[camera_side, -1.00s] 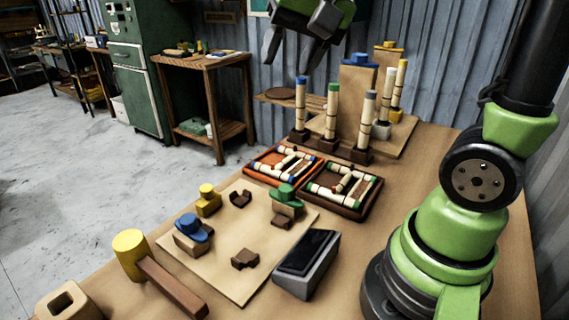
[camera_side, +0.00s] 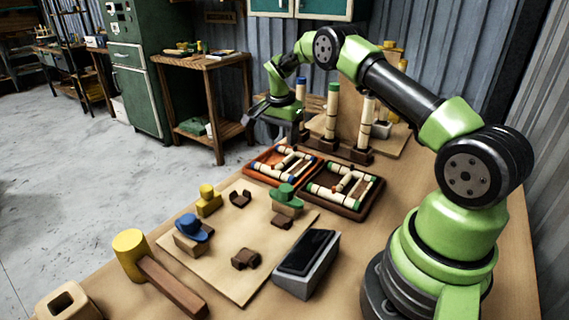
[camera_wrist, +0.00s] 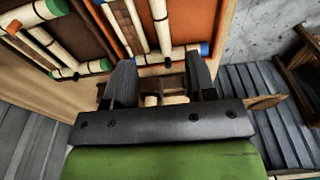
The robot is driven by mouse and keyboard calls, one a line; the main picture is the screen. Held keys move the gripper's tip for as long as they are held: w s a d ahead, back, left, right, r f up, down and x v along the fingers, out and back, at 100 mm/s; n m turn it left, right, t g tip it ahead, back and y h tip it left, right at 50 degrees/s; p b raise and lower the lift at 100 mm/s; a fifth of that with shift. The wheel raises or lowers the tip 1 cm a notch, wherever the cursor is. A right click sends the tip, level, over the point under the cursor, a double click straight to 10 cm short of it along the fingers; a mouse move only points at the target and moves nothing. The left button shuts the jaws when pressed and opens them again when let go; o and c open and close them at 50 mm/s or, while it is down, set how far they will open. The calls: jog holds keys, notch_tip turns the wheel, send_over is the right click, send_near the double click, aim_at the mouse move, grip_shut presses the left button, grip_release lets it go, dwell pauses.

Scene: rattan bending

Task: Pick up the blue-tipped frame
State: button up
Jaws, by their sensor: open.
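The blue-tipped frame (camera_side: 272,174), built of pale rattan rods with blue ends, lies in an orange tray (camera_side: 247,168) on the bench. In the wrist view, a pale rod of the frame (camera_wrist: 167,56) with blue ends runs across just beyond my fingertips. My gripper (camera_side: 272,122) hangs fingers-down above and behind the orange tray, apart from the frame. In the wrist view my gripper (camera_wrist: 160,72) is open, with nothing held between its fingers. Part of the frame lies outside the wrist view.
A brown tray (camera_side: 349,211) with a green-tipped frame adjoins the orange tray. Upright posts (camera_side: 332,115) stand close behind the trays, beside my gripper. A pale board (camera_side: 224,245) with blue, yellow and green-topped blocks lies in front. A mallet (camera_side: 165,280) lies near the front edge.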

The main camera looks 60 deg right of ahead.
aim_at(284, 160)
jog(key=f, duration=0.8)
jog(key=shift+w+d, duration=0.15)
jog(key=shift+d, duration=0.25)
jog(key=shift+c, duration=0.2)
grip_shut()
